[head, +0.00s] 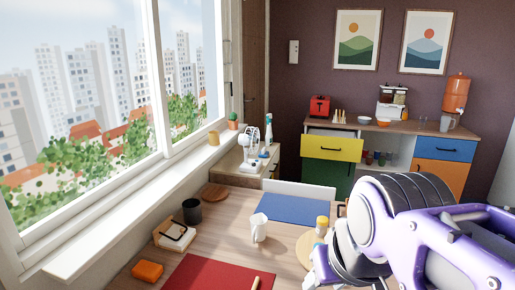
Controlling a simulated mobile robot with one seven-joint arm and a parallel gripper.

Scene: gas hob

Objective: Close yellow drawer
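The yellow drawer (332,149) is in the head view, at the upper left of the wooden-topped cabinet (390,127) against the far wall. It stands pulled out, with its front ahead of the cabinet and a strip of its pale inside showing above the front edge. A dark handle is on its front. My purple and dark arm fills the lower right of the view, well nearer than the drawer. I cannot make out my gripper or its fingers.
A green door (326,178) is below the drawer, and blue (446,149) and orange fronts are to the right. A fan (249,150) stands by the window.

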